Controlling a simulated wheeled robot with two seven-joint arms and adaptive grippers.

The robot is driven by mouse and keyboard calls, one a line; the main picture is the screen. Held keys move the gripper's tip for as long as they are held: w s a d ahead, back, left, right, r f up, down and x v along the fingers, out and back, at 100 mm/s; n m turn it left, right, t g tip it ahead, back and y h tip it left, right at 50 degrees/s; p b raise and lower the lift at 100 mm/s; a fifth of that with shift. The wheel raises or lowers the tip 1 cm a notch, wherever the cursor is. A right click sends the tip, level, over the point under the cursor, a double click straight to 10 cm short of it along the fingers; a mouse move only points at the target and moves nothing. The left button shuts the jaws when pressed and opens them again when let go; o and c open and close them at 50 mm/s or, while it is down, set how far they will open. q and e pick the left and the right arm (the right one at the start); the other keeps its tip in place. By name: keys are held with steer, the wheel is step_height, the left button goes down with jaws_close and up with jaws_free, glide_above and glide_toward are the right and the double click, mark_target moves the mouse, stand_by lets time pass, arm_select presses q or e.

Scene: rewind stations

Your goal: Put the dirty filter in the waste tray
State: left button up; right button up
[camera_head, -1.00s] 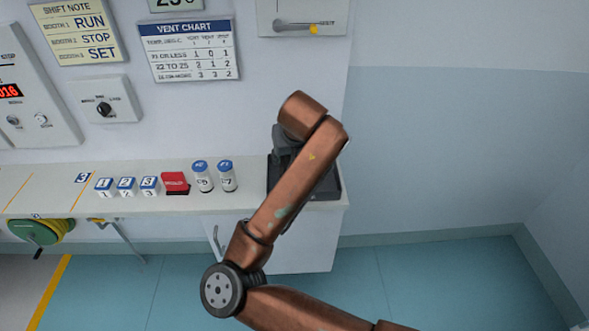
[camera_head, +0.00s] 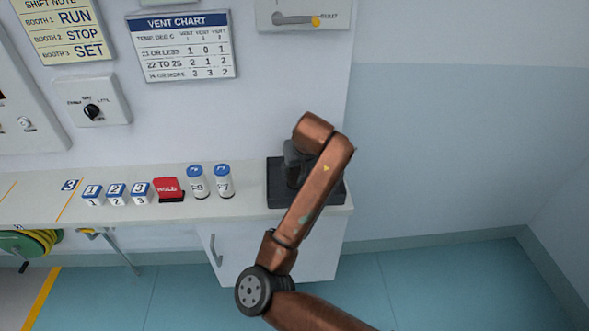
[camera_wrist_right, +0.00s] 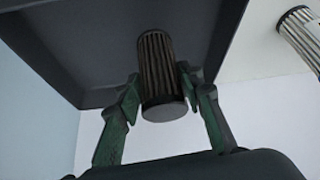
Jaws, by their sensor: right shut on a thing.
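The dirty filter (camera_wrist_right: 158,72), a dark brown pleated cylinder with a grey end, shows in the right wrist view. My right gripper (camera_wrist_right: 159,84) is shut on it, with a green finger on each side. The black waste tray (camera_head: 334,193) stands at the right end of the counter in the head view, partly covered by my right arm. In the wrist view the dark tray (camera_wrist_right: 75,45) fills the space behind the filter; I cannot tell whether they touch. The filter and fingertips are hidden in the head view. My left gripper is not in view.
Two white blue-capped cylinders (camera_head: 223,183) stand left of the tray. A pale pleated cylinder (camera_wrist_right: 303,38) shows in the wrist view. A red block (camera_head: 168,188) and several numbered cubes (camera_head: 116,194) stand farther left. The counter (camera_head: 240,208) ends just right of the tray.

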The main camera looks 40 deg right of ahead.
steer(key=shift+r, duration=0.1)
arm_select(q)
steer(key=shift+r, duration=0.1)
arm_select(e)
steer(key=shift+f, duration=0.2)
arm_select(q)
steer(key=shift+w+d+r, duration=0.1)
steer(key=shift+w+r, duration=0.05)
arm_select(e)
steer(key=o, duration=1.2)
steer(key=shift+r, duration=0.1)
steer(key=shift+r, duration=0.2)
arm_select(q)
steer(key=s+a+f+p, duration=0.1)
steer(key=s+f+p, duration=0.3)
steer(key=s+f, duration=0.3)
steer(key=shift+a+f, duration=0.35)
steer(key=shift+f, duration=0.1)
arm_select(e)
steer(key=shift+v, duration=5.85)
